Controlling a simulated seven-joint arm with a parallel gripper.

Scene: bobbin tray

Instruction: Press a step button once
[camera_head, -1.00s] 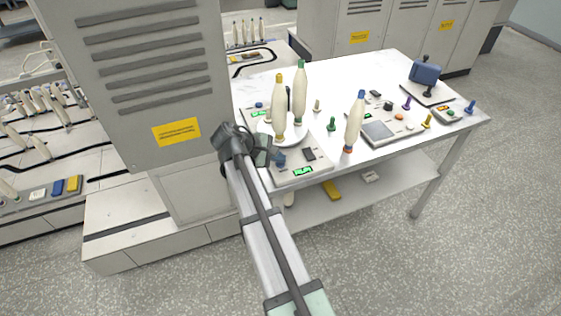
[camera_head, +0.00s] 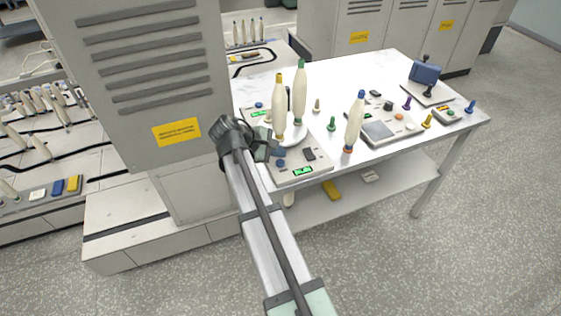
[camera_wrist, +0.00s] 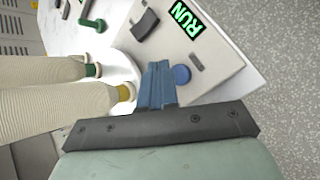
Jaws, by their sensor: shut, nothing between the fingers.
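A round blue button sits on the near-left control box (camera_head: 318,172), and it shows in the wrist view (camera_wrist: 181,74) and in the head view (camera_head: 281,163). The box's green display (camera_head: 303,171) reads RUN in the wrist view (camera_wrist: 186,20). My gripper (camera_wrist: 160,68) is shut and empty; its blue fingers are next to the button and appear apart from it. In the head view my gripper (camera_head: 278,151) is just behind the button. A second box behind has another blue button (camera_head: 259,105).
Bobbins with yellow (camera_head: 280,108) and green (camera_head: 299,95) tips stand close behind my gripper near a white disc (camera_head: 293,135). A blue-tipped bobbin (camera_head: 354,122) stands to the right. A tall grey cabinet (camera_head: 150,80) is close on the left.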

